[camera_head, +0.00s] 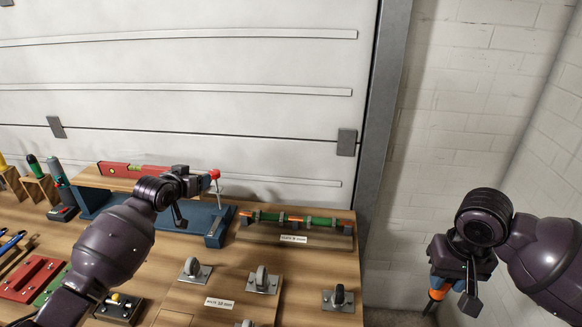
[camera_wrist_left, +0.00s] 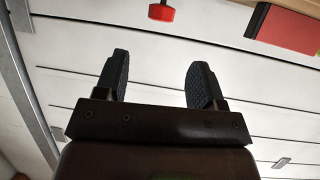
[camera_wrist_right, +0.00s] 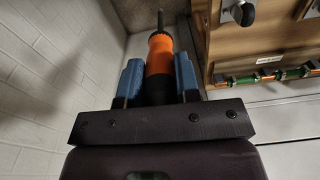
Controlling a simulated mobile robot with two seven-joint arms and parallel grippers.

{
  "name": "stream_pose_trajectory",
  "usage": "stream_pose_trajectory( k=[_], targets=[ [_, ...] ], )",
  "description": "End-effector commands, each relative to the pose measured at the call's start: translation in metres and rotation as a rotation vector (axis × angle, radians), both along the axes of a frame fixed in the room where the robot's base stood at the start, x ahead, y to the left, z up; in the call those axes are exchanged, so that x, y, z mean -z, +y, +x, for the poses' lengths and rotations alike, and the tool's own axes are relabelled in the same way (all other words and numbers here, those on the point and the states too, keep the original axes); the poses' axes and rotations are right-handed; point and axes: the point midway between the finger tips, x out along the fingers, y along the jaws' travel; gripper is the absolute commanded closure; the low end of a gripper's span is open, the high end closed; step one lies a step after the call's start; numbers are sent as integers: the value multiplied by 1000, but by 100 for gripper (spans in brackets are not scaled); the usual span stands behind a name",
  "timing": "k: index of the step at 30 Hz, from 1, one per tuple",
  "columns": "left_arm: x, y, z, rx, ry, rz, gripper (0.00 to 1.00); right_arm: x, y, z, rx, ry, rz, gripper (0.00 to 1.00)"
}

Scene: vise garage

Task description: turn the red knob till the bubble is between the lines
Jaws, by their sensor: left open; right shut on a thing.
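The red knob (camera_head: 214,174) sits on an upright screw at the right end of the blue base (camera_head: 213,220). It also shows at the top of the left wrist view (camera_wrist_left: 161,13), ahead of the fingers and apart from them. The bubble and lines are too small to read. My left gripper (camera_wrist_left: 160,66) is open and empty, just left of the knob. My right gripper (camera_wrist_right: 158,72) is shut on an orange-and-black tool (camera_wrist_right: 158,50), off the bench's right side.
Screwdrivers stand at the far left. A garage door is behind; a brick wall is right.

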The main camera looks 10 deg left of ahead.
Motion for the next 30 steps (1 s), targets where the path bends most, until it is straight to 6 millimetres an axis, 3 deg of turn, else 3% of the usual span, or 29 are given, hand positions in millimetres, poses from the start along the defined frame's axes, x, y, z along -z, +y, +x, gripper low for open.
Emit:
stream_pose_trajectory(
  k=[21, 30],
  targets=[
    [34, -5, 80, 1, 0, -1, 37, 13, 0, 0, 0, 4, 0, 94],
    [44, -6, 103, 0, 0, -1, 37, 23, 0, 0, 0, 7, 0, 94]
  ],
)
